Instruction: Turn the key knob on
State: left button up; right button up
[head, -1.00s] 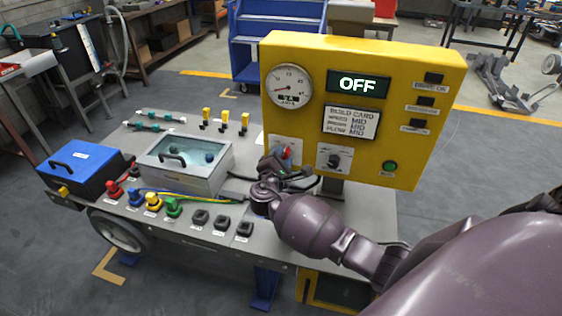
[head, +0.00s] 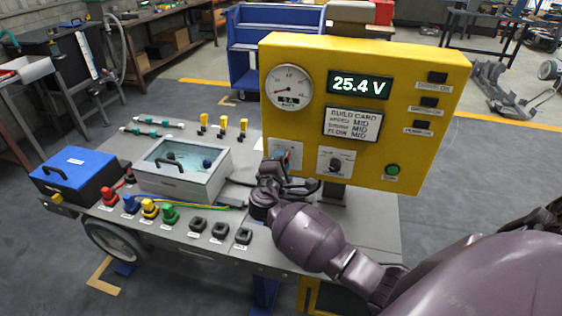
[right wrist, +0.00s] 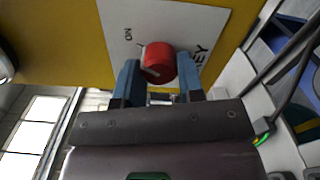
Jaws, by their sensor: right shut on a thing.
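The red key knob (right wrist: 160,62) sits on a white plate labelled KEY, with an ON mark, in the right wrist view. A pale mark shows on the knob's lower left. My right gripper (right wrist: 158,70) has a blue finger on each side of the knob and is shut on it. In the head view, the gripper (head: 281,171) is at the lower left of the yellow panel (head: 420,75) and hides most of the knob. The panel's display (head: 359,85) reads 25.4 V. My left gripper is not in view.
A round gauge (head: 287,87), a build card (head: 352,124), a black dial (head: 335,166) and a green button (head: 393,170) are on the panel. The bench holds a clear-lidded box (head: 205,188), a blue box (head: 72,176) and several coloured connectors.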

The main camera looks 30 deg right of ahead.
jog(key=o, duration=0.9)
jog(key=v, duration=1.1)
